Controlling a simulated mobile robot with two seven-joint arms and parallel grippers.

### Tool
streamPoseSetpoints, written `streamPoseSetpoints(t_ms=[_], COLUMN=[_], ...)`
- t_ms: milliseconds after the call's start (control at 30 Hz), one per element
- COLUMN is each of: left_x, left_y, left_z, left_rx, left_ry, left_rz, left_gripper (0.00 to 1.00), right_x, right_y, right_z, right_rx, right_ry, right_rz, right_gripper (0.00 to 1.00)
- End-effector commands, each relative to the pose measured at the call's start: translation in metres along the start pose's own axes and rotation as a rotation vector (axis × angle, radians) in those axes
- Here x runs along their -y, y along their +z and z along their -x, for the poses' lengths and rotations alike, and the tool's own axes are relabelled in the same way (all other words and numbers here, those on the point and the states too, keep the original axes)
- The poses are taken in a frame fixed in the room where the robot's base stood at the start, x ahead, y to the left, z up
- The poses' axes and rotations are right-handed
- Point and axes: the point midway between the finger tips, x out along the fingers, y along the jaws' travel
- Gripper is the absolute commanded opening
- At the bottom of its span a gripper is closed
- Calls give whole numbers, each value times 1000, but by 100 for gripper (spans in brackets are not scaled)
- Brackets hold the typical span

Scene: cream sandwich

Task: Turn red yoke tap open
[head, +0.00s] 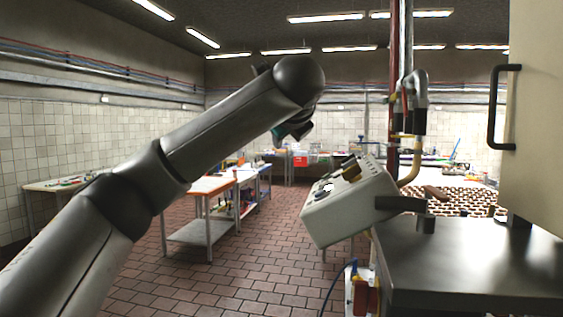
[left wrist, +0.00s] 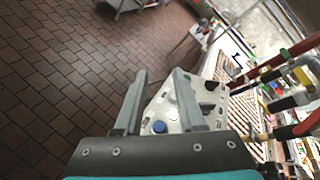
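My left arm crosses the head view from the lower left, and its gripper (head: 297,130) is partly hidden behind the arm's dark end joint. In the left wrist view the gripper (left wrist: 160,73) is open, with its two grey fingers apart and nothing between them held. A red pipe (left wrist: 290,55) and pipework with yellow fittings (left wrist: 302,76) lie to the right of the fingers, apart from them. A red part (left wrist: 307,124) shows at the right edge; I cannot tell whether it is the yoke tap. My right gripper is not in view.
A cream control box (head: 345,213) with knobs stands tilted beside a dark metal worktop (head: 460,268). A vertical red pipe (head: 393,75) rises behind it. A cream cabinet door (head: 537,120) is at the right. Tiled floor (head: 240,280) is open on the left.

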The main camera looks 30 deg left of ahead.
Motion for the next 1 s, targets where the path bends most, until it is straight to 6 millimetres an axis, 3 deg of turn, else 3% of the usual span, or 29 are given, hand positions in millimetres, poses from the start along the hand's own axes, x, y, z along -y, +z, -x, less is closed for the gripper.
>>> streamPoseSetpoints(t_ms=[200,400,800,1000], left_x=[-17,-27,-29,-29], left_y=[-17,-24,-27,-27], left_z=[-35,-53,-58,-57], left_rx=[-33,-45,-49,-49], left_ry=[25,35,38,37], left_rz=[80,125,139,138], left_gripper=[39,39,39,21], right_x=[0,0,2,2], right_y=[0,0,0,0], right_z=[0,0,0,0], right_rx=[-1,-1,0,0], right_ry=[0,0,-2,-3], right_rz=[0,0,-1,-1], right_gripper=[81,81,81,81])
